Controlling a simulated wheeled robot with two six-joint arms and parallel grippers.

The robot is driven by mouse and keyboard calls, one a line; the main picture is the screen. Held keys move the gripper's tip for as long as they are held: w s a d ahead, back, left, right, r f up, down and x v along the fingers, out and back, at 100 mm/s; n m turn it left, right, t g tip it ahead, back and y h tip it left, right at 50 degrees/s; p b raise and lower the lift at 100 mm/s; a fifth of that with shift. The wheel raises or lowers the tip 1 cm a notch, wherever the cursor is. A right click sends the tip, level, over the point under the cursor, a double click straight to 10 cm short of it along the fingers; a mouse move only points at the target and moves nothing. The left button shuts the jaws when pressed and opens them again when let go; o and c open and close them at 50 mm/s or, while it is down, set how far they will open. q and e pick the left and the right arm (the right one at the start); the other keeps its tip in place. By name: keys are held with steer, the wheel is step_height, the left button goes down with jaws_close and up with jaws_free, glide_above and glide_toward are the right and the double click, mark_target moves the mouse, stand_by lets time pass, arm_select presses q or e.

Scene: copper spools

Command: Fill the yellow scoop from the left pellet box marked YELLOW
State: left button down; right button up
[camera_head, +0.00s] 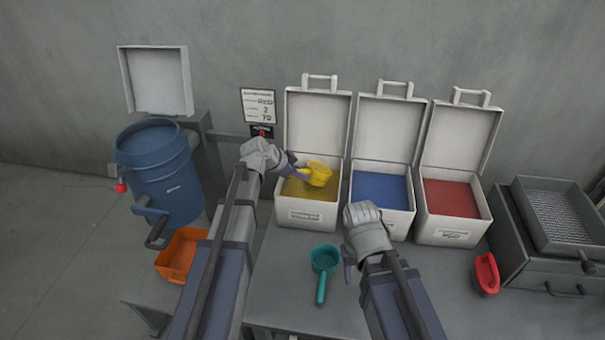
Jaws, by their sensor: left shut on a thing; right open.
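The left pellet box (306,215) is white with its lid up and a label on its front. It holds yellow pellets (300,190). My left gripper (287,172) is shut on the yellow scoop (319,174), with the scoop's bowl over the back right part of the yellow pellets. I cannot tell whether the bowl touches the pellets or has any in it. My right gripper (350,262) is open and empty, in front of the middle box, its fingers partly hidden by the wrist.
Open boxes of blue pellets (381,188) and red pellets (452,198) stand to the right. A teal scoop (323,262) lies on the table, with a red scoop (486,274) farther right. A blue barrel (162,172) and an orange bin (181,254) are at left. A grey sieve unit (553,222) stands at right.

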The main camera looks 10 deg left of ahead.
arm_select(q)
steer(key=shift+s+a+r+t+p, duration=0.15)
steer(key=shift+r+p, duration=0.05)
steer(key=shift+r, duration=0.3)
steer(key=shift+s+a+r+t+p, duration=0.1)
steer(key=shift+r+t+p, duration=0.05)
steer(key=shift+r, duration=0.3)
steer(key=shift+s+a+r+h, duration=0.15)
steer(key=shift+r+h, duration=0.15)
steer(key=shift+s+a+r+t+h, duration=0.3)
steer(key=shift+s+a+r+t, duration=0.1)
steer(key=shift+r, duration=0.25)
steer(key=shift+s+a+r+t+h, duration=0.3)
steer(key=shift+s+a+r+t, duration=0.1)
steer(key=shift+r, duration=0.25)
steer(key=shift+s+a+r+t+h, duration=0.3)
steer(key=shift+s+a+r, duration=0.1)
steer(key=shift+r, duration=0.25)
steer(key=shift+r+t+h+b, duration=0.35)
steer(key=shift+r+t+h, duration=0.15)
steer(key=shift+r, duration=0.5)
